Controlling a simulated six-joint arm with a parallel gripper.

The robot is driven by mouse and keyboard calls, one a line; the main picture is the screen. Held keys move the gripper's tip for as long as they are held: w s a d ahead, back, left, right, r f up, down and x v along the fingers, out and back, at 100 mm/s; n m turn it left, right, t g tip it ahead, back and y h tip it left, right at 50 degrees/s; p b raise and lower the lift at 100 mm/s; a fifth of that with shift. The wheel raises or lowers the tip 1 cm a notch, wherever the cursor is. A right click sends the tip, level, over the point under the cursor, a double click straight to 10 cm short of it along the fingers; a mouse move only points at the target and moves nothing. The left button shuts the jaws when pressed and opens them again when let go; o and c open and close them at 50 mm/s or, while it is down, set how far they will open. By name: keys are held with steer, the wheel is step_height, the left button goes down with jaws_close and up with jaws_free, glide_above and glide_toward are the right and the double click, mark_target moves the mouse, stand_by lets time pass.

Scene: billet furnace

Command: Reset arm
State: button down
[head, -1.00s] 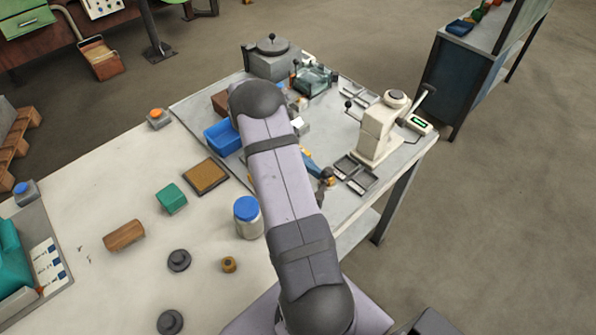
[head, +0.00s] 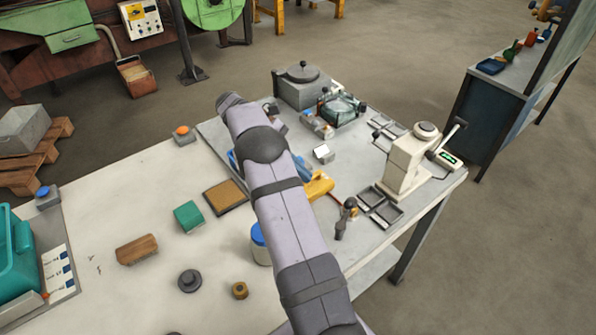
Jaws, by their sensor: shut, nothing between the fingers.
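My arm stretches from the bottom of the head view up across the workbench, with its far end above the bench's back-left part. My gripper cannot be made out; the arm's own links hide that area or it lies out of the picture.
The arm covers part of a blue-lidded jar (head: 260,244) and a blue bin (head: 232,160). A white press (head: 404,165) stands on the bench's right side, near shallow metal trays (head: 379,206). A green block (head: 188,216) and brown block (head: 137,250) lie left.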

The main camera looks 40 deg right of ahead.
steer(key=shift+w+a+r, duration=0.25)
steer(key=shift+w+r, duration=0.15)
steer(key=shift+r, duration=0.05)
